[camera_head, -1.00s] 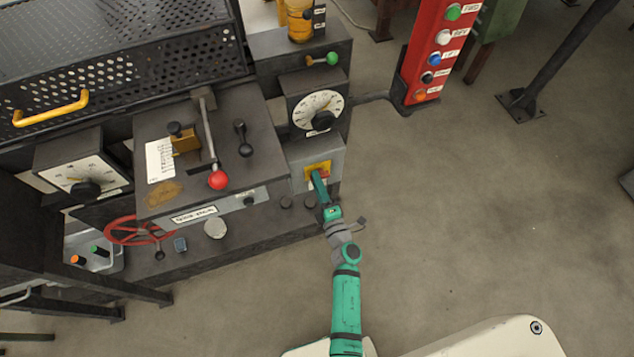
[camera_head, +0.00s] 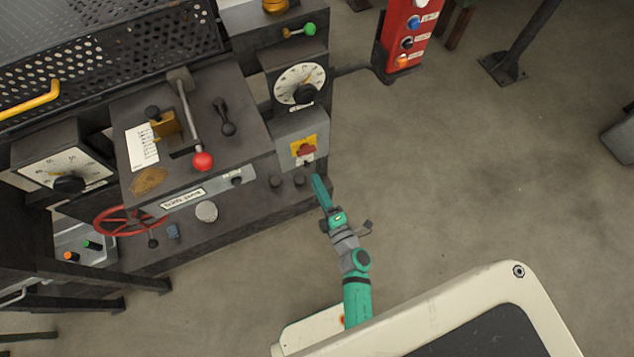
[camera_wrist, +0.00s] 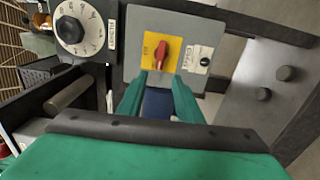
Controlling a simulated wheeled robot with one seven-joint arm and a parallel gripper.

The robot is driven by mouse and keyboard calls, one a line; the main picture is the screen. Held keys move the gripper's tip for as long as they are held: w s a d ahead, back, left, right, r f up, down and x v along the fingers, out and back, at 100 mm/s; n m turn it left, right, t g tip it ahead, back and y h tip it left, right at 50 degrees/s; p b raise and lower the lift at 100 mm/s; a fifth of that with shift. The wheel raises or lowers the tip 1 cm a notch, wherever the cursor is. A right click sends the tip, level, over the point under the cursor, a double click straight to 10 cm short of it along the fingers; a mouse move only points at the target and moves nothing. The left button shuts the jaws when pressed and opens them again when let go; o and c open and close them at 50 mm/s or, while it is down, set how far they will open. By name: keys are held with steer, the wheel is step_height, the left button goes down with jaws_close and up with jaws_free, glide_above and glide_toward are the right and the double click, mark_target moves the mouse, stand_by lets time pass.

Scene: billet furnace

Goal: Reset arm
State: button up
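My gripper (camera_head: 318,180) is at the end of my green and grey arm, in front of the machine's right side and apart from the yellow switch plate (camera_head: 296,147). In the wrist view my gripper (camera_wrist: 163,78) shows two green fingers with a gap between them. The fingers are apart and nothing is seen held. A red rotary switch (camera_head: 305,151) sits on the yellow plate. In the wrist view the red switch (camera_wrist: 162,52) stands just beyond the fingertips. A dark blue patch between the fingers cannot be made out.
The dark machine carries a red-knobbed lever (camera_head: 203,161), a round dial (camera_head: 299,84) and a red handwheel (camera_head: 118,221). A red button panel (camera_head: 407,38) stands at the upper right. The concrete floor (camera_head: 450,170) right of my arm is clear.

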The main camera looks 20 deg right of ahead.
stand_by(0.4)
steer(key=s+a+r+m+g, duration=0.1)
steer(key=s+a+r+m, duration=0.4)
steer(key=s, duration=0.3)
steer(key=s+a+r+m, duration=0.5)
steer(key=s+r+m, duration=0.1)
steer(key=s+m, duration=0.1)
steer(key=s+a+r+m+g, duration=0.1)
steer(key=s+a+r+m, duration=0.4)
steer(key=s, duration=0.4)
steer(key=shift+a+r+m+g+h, duration=0.3)
steer(key=shift+r+m, duration=0.2)
steer(key=shift+m, duration=0.3)
